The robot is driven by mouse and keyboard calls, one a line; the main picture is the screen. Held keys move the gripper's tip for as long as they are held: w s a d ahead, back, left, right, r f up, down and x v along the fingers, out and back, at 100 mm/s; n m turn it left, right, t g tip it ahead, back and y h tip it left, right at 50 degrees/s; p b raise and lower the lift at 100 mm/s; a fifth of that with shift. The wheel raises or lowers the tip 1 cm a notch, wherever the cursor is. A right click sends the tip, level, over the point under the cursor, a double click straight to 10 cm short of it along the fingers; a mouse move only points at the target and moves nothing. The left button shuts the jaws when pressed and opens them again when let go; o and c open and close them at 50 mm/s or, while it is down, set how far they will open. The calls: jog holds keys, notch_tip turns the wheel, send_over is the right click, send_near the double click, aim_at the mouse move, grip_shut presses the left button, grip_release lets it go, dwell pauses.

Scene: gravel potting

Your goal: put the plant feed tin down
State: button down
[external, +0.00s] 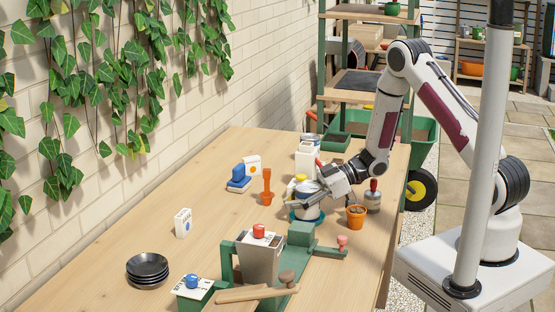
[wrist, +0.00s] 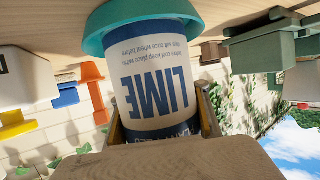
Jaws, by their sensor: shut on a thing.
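My gripper (external: 312,193) is shut on a white and navy tin (external: 308,209). The tin is upright. Its lower end is at a teal saucer (wrist: 95,35), which also shows under it on the table in the external view (external: 294,217). I cannot tell whether the tin's full weight is on the saucer. The fingers partly hide the tin in the external view.
An orange pot (external: 356,217) and a metal container with a red knob (external: 373,199) stand to the right. The left of the wooden table (external: 120,230) is mostly clear.

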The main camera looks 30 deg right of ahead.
aim_at(306, 187)
jog(key=shift+f, duration=0.1)
jog(key=c, duration=1.1)
grip_release()
jog(key=v, duration=0.5)
jog(key=shift+d, duration=0.15)
notch_tip(306, 187, up, 4)
jog(key=shift+r, duration=1.6)
jog(key=shift+w, duration=0.1)
